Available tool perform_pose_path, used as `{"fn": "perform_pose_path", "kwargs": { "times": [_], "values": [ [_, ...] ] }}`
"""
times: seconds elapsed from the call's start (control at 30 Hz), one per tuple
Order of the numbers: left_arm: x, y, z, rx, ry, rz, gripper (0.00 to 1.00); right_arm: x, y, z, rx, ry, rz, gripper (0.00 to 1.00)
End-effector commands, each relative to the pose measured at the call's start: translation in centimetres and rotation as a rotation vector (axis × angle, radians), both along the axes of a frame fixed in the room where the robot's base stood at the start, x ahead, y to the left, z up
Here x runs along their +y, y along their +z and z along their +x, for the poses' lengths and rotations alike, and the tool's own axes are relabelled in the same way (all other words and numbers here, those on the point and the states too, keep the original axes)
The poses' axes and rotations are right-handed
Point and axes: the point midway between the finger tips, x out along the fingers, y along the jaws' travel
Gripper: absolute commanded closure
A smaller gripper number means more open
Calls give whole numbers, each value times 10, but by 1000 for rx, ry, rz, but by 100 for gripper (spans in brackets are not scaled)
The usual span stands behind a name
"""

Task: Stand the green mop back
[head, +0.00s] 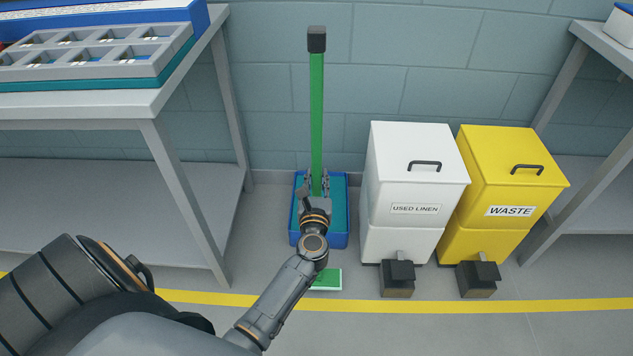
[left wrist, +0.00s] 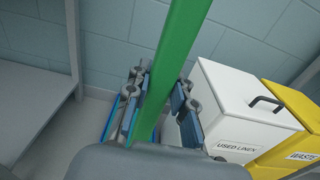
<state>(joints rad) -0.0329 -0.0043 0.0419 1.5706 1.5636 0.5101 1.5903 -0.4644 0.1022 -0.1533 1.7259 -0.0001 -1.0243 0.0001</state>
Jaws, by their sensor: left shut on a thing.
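The green mop (head: 317,120) stands about upright, with a black cap at the top of its handle. My left gripper (head: 316,186) is shut on the handle low down. In the left wrist view the handle (left wrist: 178,50) passes between the fingers of my gripper (left wrist: 160,105). A blue tub (head: 338,238) with a teal inside sits on the floor by the wall, behind my gripper. A flat green and white piece (head: 327,279), which looks like the mop head, shows in front of the tub. My arm hides the link between it and the handle.
A white used linen bin (head: 412,160) and a yellow waste bin (head: 512,165), with pedals in front, stand right of the tub. A grey table (head: 120,103) with trays is at left. Another grey table (head: 605,45) is at right. A yellow line (head: 420,306) crosses the floor.

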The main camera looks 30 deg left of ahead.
Motion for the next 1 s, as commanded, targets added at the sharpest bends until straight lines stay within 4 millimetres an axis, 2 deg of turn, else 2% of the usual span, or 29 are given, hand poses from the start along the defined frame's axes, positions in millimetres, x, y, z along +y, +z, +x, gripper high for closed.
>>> {"fn": "perform_pose_path", "kwargs": {
  "times": [0.03,1.0],
  "values": [
    [2,5,4,-10,0,4,100,0,1,0,-1,0,0,60],
    [23,5,38,-10,1,4,100,0,19,2,1,-2,-2,60]
  ]
}}
